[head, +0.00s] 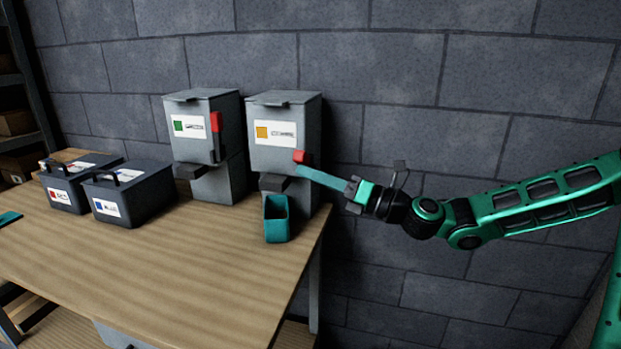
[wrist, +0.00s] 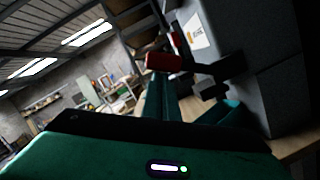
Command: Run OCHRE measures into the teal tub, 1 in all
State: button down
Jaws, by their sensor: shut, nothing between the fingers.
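The dispenser with an ochre square on its label (head: 284,131) stands against the wall at the table's right end. Its red lever handle (head: 300,157) sits lower than the lever on the neighbouring dispenser and sticks out at the front; it also shows in the wrist view (wrist: 163,61). The teal tub (head: 276,228) stands upright on the table below the dark spout (head: 273,183); its contents cannot be made out. It is partly visible in the wrist view (wrist: 222,112). My gripper (head: 301,170) is shut and empty, its fingertips at or just below the red handle; contact is unclear.
A second dispenser with a green label (head: 188,126) stands to the left, its red lever (head: 215,122) upright. Two dark handled boxes (head: 130,194) (head: 65,190) with blue and red labels stand further left. The table front (head: 190,275) is clear.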

jog(key=shift+r, duration=0.3)
jog(key=shift+w+d+r, duration=0.1)
jog(key=shift+w+r, duration=0.15)
jog(key=shift+r, duration=0.2)
jog(key=shift+w+d+r, duration=0.1)
jog(key=shift+w+r, duration=0.15)
jog(key=shift+r, duration=0.2)
jog(key=w+d+r, duration=0.2)
jog(key=w+r, duration=0.3)
jog(key=w, duration=0.1)
jog(key=shift+w+d, duration=0.2)
jog(key=shift+w, duration=0.1)
jog(key=shift+w+d+r, duration=0.1)
jog(key=shift+w+r, duration=0.05)
jog(key=shift+w, duration=0.05)
jog(key=s+d, duration=0.6)
jog(key=s, duration=0.3)
jog(key=shift+s+d, duration=0.3)
